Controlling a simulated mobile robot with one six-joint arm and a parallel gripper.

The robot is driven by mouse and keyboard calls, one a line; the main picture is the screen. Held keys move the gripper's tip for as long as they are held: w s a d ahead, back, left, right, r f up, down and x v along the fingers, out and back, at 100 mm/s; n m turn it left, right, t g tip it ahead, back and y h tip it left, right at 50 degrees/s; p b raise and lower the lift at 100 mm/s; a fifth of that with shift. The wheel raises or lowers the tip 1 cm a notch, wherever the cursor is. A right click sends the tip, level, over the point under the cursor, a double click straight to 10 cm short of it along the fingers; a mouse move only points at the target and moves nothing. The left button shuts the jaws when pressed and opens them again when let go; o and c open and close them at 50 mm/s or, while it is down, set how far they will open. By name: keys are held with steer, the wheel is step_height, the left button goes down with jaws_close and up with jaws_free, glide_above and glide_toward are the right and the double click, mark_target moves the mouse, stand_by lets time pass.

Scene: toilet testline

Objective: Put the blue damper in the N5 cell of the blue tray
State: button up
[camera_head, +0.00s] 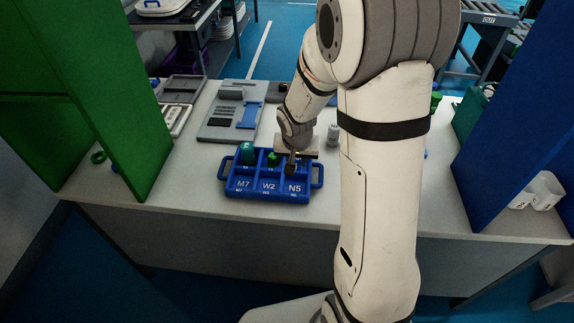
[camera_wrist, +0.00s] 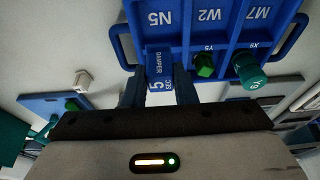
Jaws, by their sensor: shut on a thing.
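The blue tray (camera_head: 266,195) lies on the table with its M7, W2 and N5 labels along the front; N5 is at the right. In the wrist view the tray (camera_wrist: 186,38) is at the top, with the N5 marking at its left. My gripper (camera_wrist: 160,88) is shut on the blue damper (camera_wrist: 158,62), a blue block with white lettering. In the head view my gripper (camera_head: 291,163) points down at the right column of the tray, behind the N5 label. I cannot tell whether the damper touches the tray. The head view does not show the damper clearly.
A teal cylinder (camera_head: 247,152) and a green part (camera_head: 273,159) sit in the tray's other columns. A grey board (camera_head: 222,122) with a blue piece lies behind left. A white cylinder (camera_head: 333,134) stands behind the tray. Green (camera_head: 110,100) and blue (camera_head: 520,120) panels flank the table.

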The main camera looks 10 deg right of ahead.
steer(key=x, duration=0.3)
steer(key=s+b+x, duration=0.1)
steer(key=x, duration=0.1)
steer(key=shift+a+f, duration=0.25)
steer(key=shift+a, duration=0.05)
steer(key=shift+f+b, duration=1.2)
steer(key=shift+f, duration=1)
steer(key=shift+f+b, duration=0.25)
steer(key=shift+b, duration=0.05)
steer(key=o, duration=0.7)
steer(key=shift+r, duration=0.1)
